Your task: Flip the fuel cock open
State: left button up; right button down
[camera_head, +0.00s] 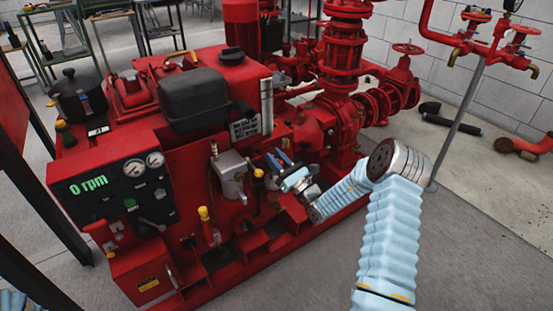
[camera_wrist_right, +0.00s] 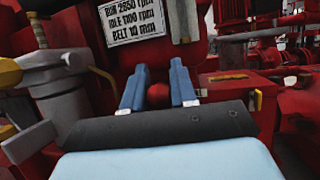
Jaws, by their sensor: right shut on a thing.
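My right gripper (camera_head: 279,161) reaches in at the side of the red pump engine (camera_head: 165,105), below the sign plate and right of a grey metal filter-like part (camera_head: 232,172). In the right wrist view its two blue fingers (camera_wrist_right: 157,82) stand on either side of a small red rounded knob (camera_wrist_right: 158,96), and it is shut on this knob. The knob may be the fuel cock's handle; its valve body and lever position are hidden by the gripper. My left gripper is out of view.
The control panel (camera_head: 113,190) reads 0 rpm at the left. A black tank-like box (camera_head: 195,100) sits above, near the sign plate (camera_head: 245,128). Red pipework (camera_head: 345,60) stands behind, right of the gripper. Grey floor (camera_head: 300,275) is open in front of the engine.

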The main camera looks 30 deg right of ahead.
jog(key=shift+a+n+g+y, duration=0.3)
jog(key=shift+a+n+y, duration=0.15)
jog(key=shift+n, duration=0.65)
jog(key=c, duration=0.9)
grip_release()
jog(key=b+v, duration=0.1)
jog(key=v, duration=1.3)
jog(key=shift+b, duration=0.35)
jog(key=shift+w, duration=0.1)
